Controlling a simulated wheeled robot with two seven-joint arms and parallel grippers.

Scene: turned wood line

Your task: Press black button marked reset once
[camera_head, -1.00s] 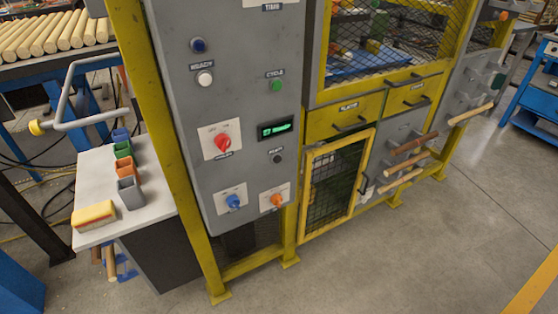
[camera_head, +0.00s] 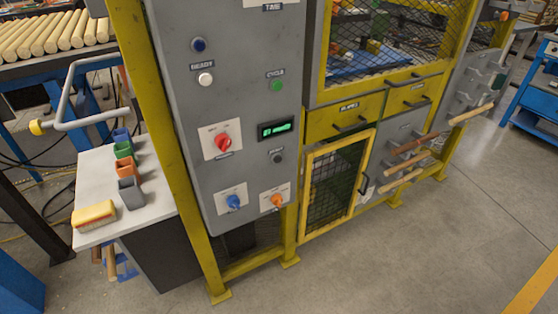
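A small black button (camera_head: 277,159) sits on the grey control panel (camera_head: 245,102), just below the green-lit display (camera_head: 276,129). The small label above it is too blurred to read for certain. Neither of my grippers shows in the head view, and nothing touches the button.
The panel also carries a red knob (camera_head: 222,142), blue knob (camera_head: 233,202), orange knob (camera_head: 277,200), green button (camera_head: 277,86), white button (camera_head: 205,79) and dark blue button (camera_head: 198,45). A yellow mesh door (camera_head: 336,186) stands right of it. A side table (camera_head: 150,205) holds small bins. Front floor is clear.

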